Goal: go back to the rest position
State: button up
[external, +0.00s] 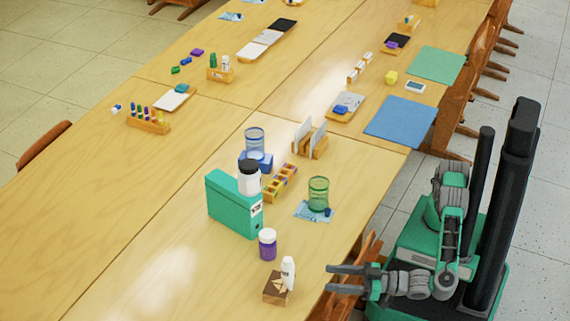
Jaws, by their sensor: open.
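My gripper (343,279) is at the lower right of the external view, beyond the table's right edge. Its two fingers point left toward the table and are apart, with nothing between them. My arm is folded close to my column, and my base stands on the floor beside the table. The closest thing to my gripper is a small white bottle (288,268) beside a brown wooden box (276,289) near the table's edge. A clear gap lies between the bottle and my fingers.
The long wooden table (150,225) holds a green binder box (233,205), a purple jar (267,243), a green mesh cup (318,193) and a blue mat (400,121). A wooden chair (362,262) stands at the table's edge close to my gripper.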

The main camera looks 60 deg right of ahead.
jog(key=shift+s+d+f+b, duration=0.25)
jog(key=shift+f+b, duration=0.05)
jog(key=shift+b, duration=0.45)
jog(key=shift+d+r, duration=0.1)
jog(key=shift+r, duration=0.15)
